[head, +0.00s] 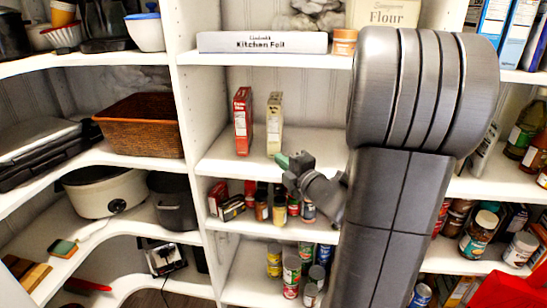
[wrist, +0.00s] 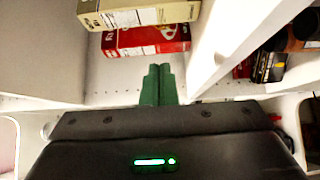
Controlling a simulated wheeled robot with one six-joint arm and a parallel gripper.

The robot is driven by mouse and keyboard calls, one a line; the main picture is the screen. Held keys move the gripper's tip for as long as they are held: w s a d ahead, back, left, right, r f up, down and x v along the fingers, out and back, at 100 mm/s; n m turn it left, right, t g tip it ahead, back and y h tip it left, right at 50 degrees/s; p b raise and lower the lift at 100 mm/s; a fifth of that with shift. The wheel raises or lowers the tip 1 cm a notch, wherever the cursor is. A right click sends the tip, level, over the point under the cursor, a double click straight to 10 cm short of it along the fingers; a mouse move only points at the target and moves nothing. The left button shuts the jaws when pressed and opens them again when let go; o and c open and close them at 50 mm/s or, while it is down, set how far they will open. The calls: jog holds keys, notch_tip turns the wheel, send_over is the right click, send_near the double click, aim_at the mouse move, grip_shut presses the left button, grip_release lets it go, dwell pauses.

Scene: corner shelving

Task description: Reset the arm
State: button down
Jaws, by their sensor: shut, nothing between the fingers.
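My gripper (head: 289,161) is in front of the middle shelves in the head view, near the front edge of the shelf that holds two boxes. Its green fingers are closed together in the wrist view (wrist: 159,85), with nothing between them. My arm's large grey links cover much of the right middle of the head view. A red box (head: 242,121) and a tan box (head: 274,124) stand upright on the shelf behind the gripper. The red box (wrist: 146,40) and tan box (wrist: 130,12) also show in the wrist view, apart from the fingers.
A Kitchen Foil box (head: 262,42) and a Flour package (head: 390,13) are on the upper shelf. Several small jars and cans (head: 292,268) fill the lower shelves. A brown basket (head: 140,125) and a white slow cooker (head: 105,190) stand on the left. A white upright panel (head: 195,150) divides the shelving.

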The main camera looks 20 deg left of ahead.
jog(key=v, duration=0.5)
jog(key=shift+s+d, duration=0.15)
jog(key=shift+s, duration=0.25)
jog(key=shift+w, duration=0.1)
